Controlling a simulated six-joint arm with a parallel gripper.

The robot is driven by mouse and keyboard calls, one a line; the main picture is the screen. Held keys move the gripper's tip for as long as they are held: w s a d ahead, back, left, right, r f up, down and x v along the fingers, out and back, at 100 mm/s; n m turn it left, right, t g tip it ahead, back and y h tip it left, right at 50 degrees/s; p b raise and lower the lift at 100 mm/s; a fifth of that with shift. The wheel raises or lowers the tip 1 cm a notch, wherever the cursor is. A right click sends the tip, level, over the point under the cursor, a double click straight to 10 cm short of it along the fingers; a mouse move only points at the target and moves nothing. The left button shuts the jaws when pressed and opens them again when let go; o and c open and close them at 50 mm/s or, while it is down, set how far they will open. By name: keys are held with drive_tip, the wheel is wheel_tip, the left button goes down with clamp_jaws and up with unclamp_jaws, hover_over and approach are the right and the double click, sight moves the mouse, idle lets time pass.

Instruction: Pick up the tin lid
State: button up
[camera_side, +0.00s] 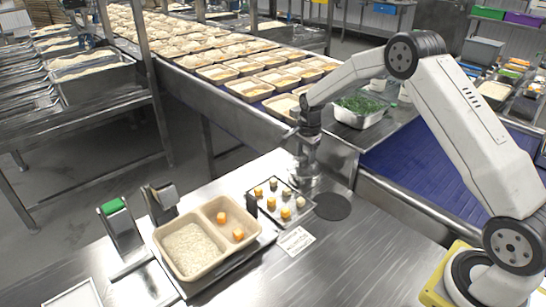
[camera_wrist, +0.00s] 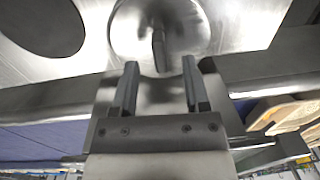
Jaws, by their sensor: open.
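The tin lid (camera_wrist: 125,30) is a round, shiny metal disc with an upright handle (camera_wrist: 158,48) at its middle, at the top of the wrist view. My gripper (camera_wrist: 160,64) is open and empty, its two fingers pointing at the lid. The handle lies between the lines of the fingers, just beyond their tips in the picture; I see no contact. In the side view my gripper (camera_side: 304,165) points down over the lid (camera_side: 303,183) at the back edge of the steel table. My gripper partly hides the lid there, and its exact height above it is unclear.
A dark round disc (camera_side: 333,206) lies right of the lid. A tray (camera_side: 262,213) with several orange and pale cubes stands close to its left. A two-part tan container (camera_side: 208,216) holds rice and orange cubes. The steel table (camera_side: 350,255) is clear at front right.

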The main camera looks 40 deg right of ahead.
sight(304, 164)
drive_tip(key=shift+w+f, duration=0.1)
drive_tip(key=shift+f, duration=1.05)
clamp_jaws()
